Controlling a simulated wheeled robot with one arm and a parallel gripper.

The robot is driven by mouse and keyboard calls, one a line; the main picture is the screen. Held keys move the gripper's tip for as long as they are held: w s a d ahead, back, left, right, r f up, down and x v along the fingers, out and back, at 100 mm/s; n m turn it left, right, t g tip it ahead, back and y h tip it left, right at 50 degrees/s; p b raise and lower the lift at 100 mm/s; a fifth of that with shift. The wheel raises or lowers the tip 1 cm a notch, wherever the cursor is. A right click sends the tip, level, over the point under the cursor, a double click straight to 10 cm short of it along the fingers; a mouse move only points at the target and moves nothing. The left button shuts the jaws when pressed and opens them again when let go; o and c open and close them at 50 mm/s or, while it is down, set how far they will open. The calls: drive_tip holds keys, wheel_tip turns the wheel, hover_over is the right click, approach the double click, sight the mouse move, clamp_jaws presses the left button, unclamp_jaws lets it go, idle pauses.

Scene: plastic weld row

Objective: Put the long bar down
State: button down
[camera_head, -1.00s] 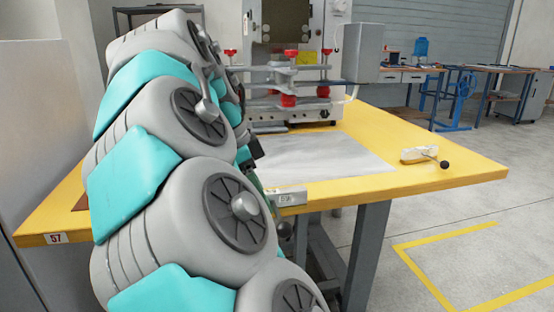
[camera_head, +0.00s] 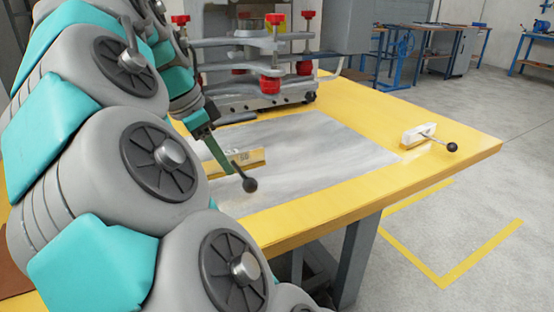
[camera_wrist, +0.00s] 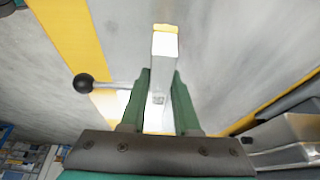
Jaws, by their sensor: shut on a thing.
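The long bar (camera_head: 250,159) is pale with a yellowish face in the head view. In the wrist view the bar (camera_wrist: 163,52) looks white with a yellow end. A thin rod with a black ball knob (camera_head: 250,185) appears to stick out sideways from it. My gripper (camera_head: 228,165) is shut on the bar, with its green fingers (camera_wrist: 161,78) on both sides in the wrist view. The bar is over the grey mat (camera_head: 330,150) on the yellow table. Whether it touches the mat cannot be told. My arm hides the table's left part.
A white block with a lever and black knob (camera_head: 418,135) lies on the table's right side. A machine with red knobs (camera_head: 270,83) stands at the back of the mat. The mat's middle and right are clear. The table's yellow front edge (camera_head: 330,221) is close by.

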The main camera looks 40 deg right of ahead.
drive_tip(key=p, duration=0.1)
hover_over(283, 172)
drive_tip(key=a, duration=0.1)
drive_tip(key=shift+w+a, duration=0.2)
drive_tip(key=shift+f, duration=1.75)
drive_tip(key=shift+f, duration=0.1)
drive_tip(key=c, duration=0.6)
unclamp_jaws()
drive_tip(key=shift+c, duration=0.2)
drive_tip(key=v, duration=1.2)
drive_tip(key=shift+a, duration=0.1)
